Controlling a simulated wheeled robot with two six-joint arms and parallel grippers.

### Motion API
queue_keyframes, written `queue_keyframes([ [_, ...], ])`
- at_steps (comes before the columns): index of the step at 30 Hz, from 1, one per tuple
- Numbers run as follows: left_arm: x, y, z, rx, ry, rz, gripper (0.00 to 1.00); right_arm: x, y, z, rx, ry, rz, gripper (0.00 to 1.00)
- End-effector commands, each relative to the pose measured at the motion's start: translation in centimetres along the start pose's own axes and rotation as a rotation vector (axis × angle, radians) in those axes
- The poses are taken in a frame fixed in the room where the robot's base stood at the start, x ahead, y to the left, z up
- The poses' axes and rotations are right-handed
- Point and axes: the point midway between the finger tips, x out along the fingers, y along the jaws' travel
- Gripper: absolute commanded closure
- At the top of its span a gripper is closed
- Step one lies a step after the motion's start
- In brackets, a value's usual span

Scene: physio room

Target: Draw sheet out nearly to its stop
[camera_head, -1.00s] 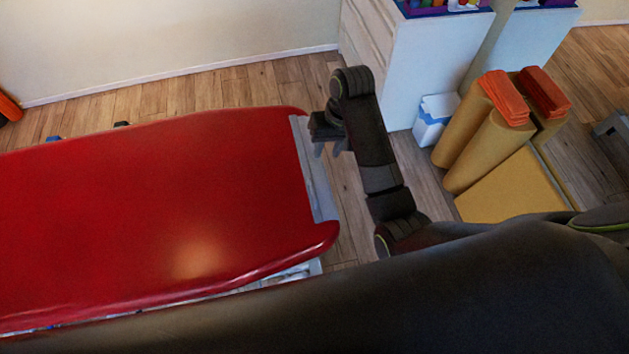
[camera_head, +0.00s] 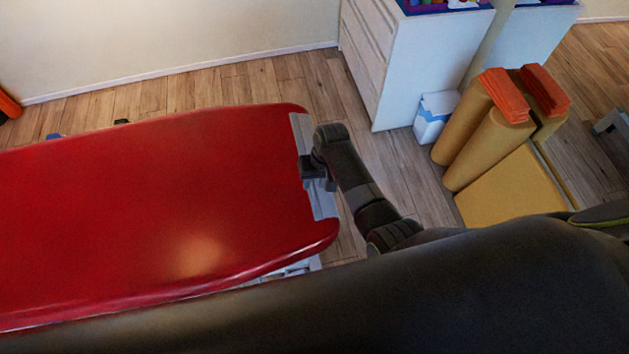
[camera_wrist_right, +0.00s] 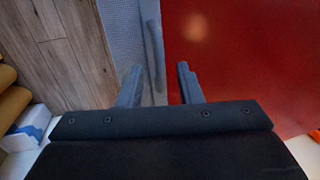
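A grey sheet-like strip (camera_head: 322,200) shows along the right end of the red padded table (camera_head: 170,200). In the right wrist view the strip (camera_wrist_right: 124,30) is finely textured, and a grey bar (camera_wrist_right: 153,50) runs along it near the red edge. My right gripper (camera_head: 316,181) is over the middle of the strip. In the right wrist view its two fingers (camera_wrist_right: 160,82) are apart, with the lower end of the bar between them in the picture. Nothing is gripped. Whether the fingers are level with the bar cannot be told. My left gripper is not in view.
A white cabinet (camera_head: 415,60) stands behind on the wooden floor. A white and blue box (camera_head: 433,118), tan rolls (camera_head: 485,145) with orange tops and a yellow mat (camera_head: 510,190) are to the right. Bare floor (camera_head: 395,175) lies between them and the table.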

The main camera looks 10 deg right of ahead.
Motion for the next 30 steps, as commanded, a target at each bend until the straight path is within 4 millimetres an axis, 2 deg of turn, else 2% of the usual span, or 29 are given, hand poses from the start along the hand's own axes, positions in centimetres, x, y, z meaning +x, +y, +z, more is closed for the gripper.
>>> queue_keyframes([
  [11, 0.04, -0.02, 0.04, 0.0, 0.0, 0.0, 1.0, 0.57, -0.03, 0.02, 0.0, 0.0, -0.001, 0.67],
  [12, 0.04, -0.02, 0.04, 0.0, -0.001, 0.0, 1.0, 0.57, -0.03, 0.01, 0.0, 0.0, -0.001, 0.69],
  [19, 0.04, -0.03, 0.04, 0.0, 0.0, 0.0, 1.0, 0.56, -0.03, 0.02, 0.0, 0.0, -0.001, 0.99],
  [30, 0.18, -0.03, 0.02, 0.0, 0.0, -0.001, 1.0, 0.61, 0.01, -0.12, 0.0, 0.0, 0.0, 1.0],
])
